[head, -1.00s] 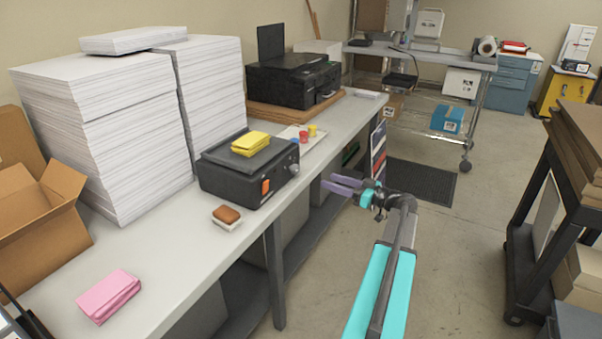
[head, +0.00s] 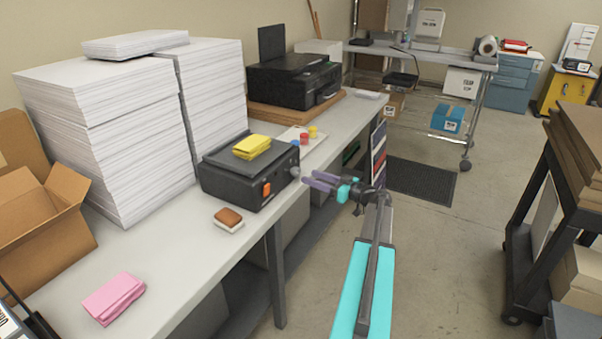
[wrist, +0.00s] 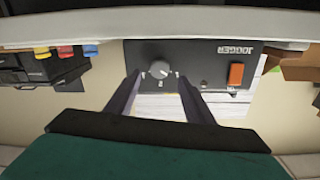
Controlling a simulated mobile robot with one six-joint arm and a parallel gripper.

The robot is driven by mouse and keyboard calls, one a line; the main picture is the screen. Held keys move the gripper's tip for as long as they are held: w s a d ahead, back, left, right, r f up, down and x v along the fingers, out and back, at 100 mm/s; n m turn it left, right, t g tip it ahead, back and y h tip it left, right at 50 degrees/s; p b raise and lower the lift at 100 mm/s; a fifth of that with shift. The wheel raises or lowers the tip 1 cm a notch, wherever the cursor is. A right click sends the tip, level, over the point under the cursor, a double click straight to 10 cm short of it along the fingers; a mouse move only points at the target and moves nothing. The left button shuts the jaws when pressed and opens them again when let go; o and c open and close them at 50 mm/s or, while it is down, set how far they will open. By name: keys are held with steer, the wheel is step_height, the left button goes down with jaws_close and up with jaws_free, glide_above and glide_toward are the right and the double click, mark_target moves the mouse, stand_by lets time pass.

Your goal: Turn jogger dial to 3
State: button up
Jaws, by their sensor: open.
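The jogger (head: 240,175) is a black box on the grey bench, with a yellow pad (head: 252,147) on top and an orange switch (head: 266,189) on its front. Its grey round dial (head: 295,172) is at the right end of that front. In the wrist view, which shows the jogger upside down, the dial (wrist: 160,70) lies ahead, between the lines of my two fingers.
Tall paper stacks (head: 105,130) stand behind and left of the jogger. A brown-and-white block (head: 229,219) and a pink pad (head: 113,298) lie on the bench (head: 175,275). Small coloured pots (head: 304,139) and a black printer (head: 293,82) are beyond. The floor right of my arm is clear.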

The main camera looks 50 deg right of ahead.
mark_target(298, 173)
steer(key=shift+p+x, duration=0.8)
steer(key=shift+x, duration=1.95)
steer(key=shift+c, duration=0.2)
steer(key=c, duration=1)
steer(key=shift+a, duration=0.35)
steer(key=shift+d+f+b, duration=0.1)
steer(key=shift+d+b, duration=0.1)
steer(key=shift+b, duration=0.1)
